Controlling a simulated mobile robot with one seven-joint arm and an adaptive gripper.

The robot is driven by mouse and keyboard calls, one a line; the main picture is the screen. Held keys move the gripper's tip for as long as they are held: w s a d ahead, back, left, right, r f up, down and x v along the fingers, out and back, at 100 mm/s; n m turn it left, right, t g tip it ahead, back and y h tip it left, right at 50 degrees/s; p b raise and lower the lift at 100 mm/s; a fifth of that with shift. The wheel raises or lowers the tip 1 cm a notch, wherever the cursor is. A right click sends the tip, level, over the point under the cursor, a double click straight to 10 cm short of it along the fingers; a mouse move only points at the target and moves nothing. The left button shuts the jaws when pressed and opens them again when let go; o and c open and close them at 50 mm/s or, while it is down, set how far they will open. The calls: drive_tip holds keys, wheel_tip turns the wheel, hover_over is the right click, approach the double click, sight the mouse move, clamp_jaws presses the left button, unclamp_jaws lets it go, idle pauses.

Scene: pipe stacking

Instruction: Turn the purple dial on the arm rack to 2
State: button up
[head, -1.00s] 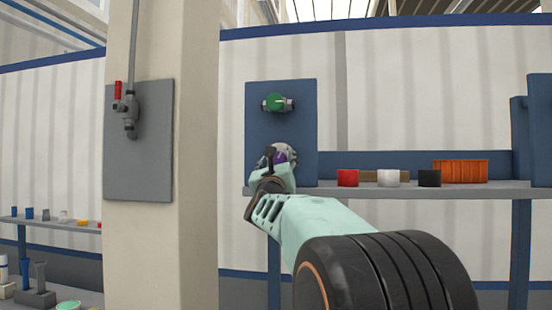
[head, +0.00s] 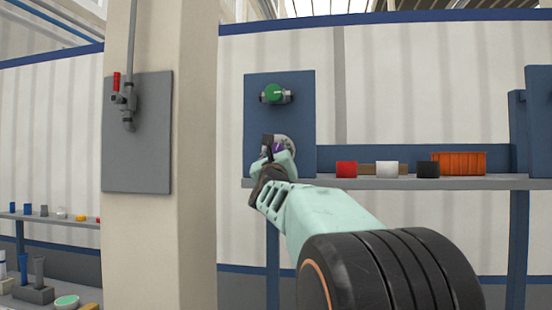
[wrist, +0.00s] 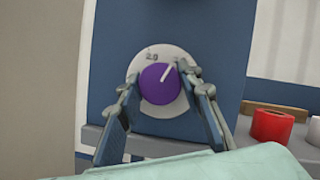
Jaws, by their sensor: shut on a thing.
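The purple dial (wrist: 158,86) sits on a round pale plate (wrist: 146,60) on the blue back panel of the rack (head: 260,110). In the wrist view its white pointer line leans up and right, and small marks above it look like "2.9", though too small to be sure. My gripper (wrist: 160,92) has one finger on each side of the dial and is shut on it. In the head view my gripper (head: 277,150) covers most of the dial; only a bit of purple shows.
A green-handled valve (head: 274,94) is above the dial on the same panel. A pillar (head: 190,200) stands at left.

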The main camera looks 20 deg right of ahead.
drive_tip(key=n+b, duration=0.1)
drive_tip(key=n+y+b, duration=0.1)
drive_tip(key=n+b, duration=0.1)
drive_tip(key=shift+f+y, duration=0.3)
drive_tip(key=n+b, duration=0.1)
drive_tip(key=n, duration=0.1)
drive_tip(key=n+y+b, duration=0.1)
drive_tip(key=n, duration=0.1)
drive_tip(key=shift+d+r+y, duration=0.1)
drive_tip(key=shift+r+y, duration=0.05)
drive_tip(key=shift+y, duration=0.15)
drive_tip(key=n, duration=0.1)
drive_tip(key=n+y, duration=0.1)
drive_tip(key=n, duration=0.1)
drive_tip(key=shift+r+g+b, duration=0.2)
drive_tip(key=shift+g+b, duration=0.1)
drive_tip(key=shift+n+g+y+p, duration=0.35)
drive_tip(key=shift+n+p, duration=0.2)
drive_tip(key=shift+n, duration=0.75)
drive_tip(key=shift+n+y, duration=0.25)
drive_tip(key=shift+n, duration=0.05)
drive_tip(key=o, duration=1.2)
drive_tip(key=shift+c, duration=0.2)
